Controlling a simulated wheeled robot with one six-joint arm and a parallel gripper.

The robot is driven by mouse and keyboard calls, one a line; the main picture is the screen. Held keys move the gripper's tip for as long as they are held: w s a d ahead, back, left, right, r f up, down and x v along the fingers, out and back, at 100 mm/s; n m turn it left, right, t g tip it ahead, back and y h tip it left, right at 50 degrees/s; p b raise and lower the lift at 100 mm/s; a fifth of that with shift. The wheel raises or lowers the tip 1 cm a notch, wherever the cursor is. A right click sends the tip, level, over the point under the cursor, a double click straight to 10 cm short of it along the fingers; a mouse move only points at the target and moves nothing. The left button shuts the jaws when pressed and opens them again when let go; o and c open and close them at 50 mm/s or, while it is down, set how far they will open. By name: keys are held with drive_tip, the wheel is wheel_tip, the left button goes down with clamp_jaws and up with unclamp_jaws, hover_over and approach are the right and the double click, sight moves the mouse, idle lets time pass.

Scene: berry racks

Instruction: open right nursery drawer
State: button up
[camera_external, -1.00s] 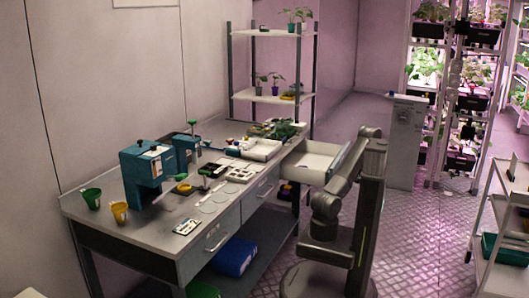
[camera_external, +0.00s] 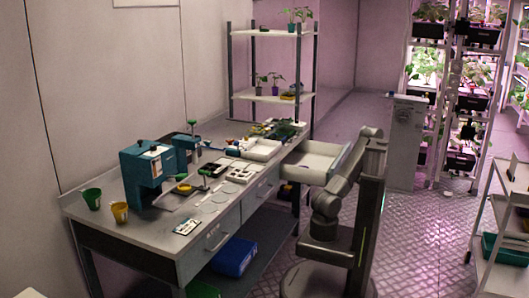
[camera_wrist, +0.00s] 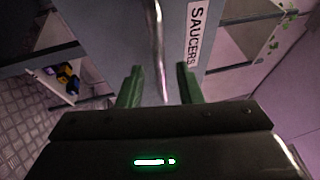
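The right nursery drawer (camera_external: 312,165) is pulled out at the far right end of the workbench, its pale inside showing in the external view. In the wrist view a grey drawer front (camera_wrist: 112,32) fills the top, with a metal bar handle (camera_wrist: 158,35) and a white label reading SAUCERS (camera_wrist: 194,35). My gripper (camera_wrist: 160,82) has its two green fingers apart, one on each side of the handle. No finger visibly presses the bar. In the external view my arm stands in front of the drawer, and the gripper is hidden.
The workbench (camera_external: 150,213) holds a teal machine (camera_external: 143,172), pots and trays. Two other drawers along its front look shut. A blue bin (camera_external: 234,256) sits on the lower shelf. A white cart (camera_external: 490,215) stands at the right, with open floor between.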

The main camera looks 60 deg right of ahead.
drive_tip(key=p+v, duration=0.1)
drive_tip(key=v, duration=1.2)
drive_tip(key=b+x, duration=0.1)
drive_tip(key=x, duration=1.2)
drive_tip(key=shift+w+d, duration=0.15)
drive_tip(key=shift+w, duration=0.2)
drive_tip(key=shift+r, duration=0.1)
drive_tip(key=p+v, duration=0.1)
drive_tip(key=v, duration=1)
drive_tip(key=shift+s, duration=0.25)
drive_tip(key=shift+s, duration=0.1)
